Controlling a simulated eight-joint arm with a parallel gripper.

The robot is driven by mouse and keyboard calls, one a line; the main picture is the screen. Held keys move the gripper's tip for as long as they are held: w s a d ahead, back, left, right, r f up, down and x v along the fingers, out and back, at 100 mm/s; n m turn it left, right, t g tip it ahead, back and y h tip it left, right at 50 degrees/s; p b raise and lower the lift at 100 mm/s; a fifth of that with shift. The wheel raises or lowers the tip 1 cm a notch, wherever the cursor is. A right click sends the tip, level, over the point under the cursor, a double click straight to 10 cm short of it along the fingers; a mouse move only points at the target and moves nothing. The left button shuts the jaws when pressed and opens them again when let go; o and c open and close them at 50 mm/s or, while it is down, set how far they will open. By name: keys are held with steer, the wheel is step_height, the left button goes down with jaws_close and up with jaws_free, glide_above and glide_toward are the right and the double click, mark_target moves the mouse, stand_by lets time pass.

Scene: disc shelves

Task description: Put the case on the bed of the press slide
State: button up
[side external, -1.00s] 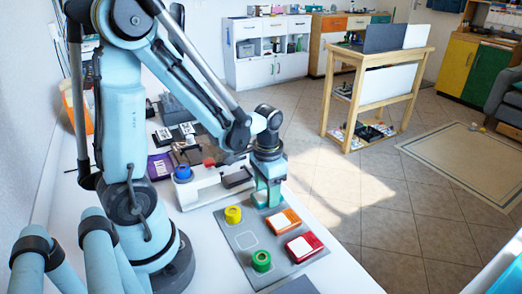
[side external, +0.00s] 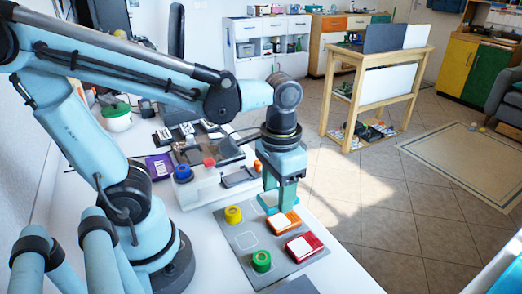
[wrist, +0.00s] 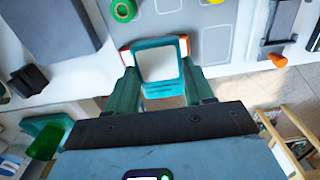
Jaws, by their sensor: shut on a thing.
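My gripper (side external: 272,197) points down and is shut on a teal case (side external: 270,203) with a pale label. The wrist view shows the case (wrist: 158,66) gripped at both sides between my fingers (wrist: 160,88). It appears held above the far right part of the grey mat, close to the orange case (side external: 283,222), and overlaps it in the picture. The press slide (side external: 243,177) stands behind the mat, with a dark flat bed and a small orange knob (wrist: 278,60). No case shows on its bed.
The grey mat (side external: 272,242) bears a yellow disc (side external: 233,214), a green disc (side external: 261,261) and a red case (side external: 303,247). A blue disc (side external: 183,173) stands left of the slide. A purple box (side external: 160,166) lies farther back. The table's right edge is near my gripper.

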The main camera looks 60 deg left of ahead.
steer(key=w+a+r, duration=0.1)
steer(key=a+r, duration=0.1)
steer(key=a, duration=0.8)
glide_above(236, 177)
step_height(236, 177, down, 7)
steer(key=shift+w+a+r, duration=0.1)
steer(key=shift+f, duration=2)
steer(key=shift+f, duration=0.1)
steer(key=o, duration=1)
steer(key=shift+o, duration=0.2)
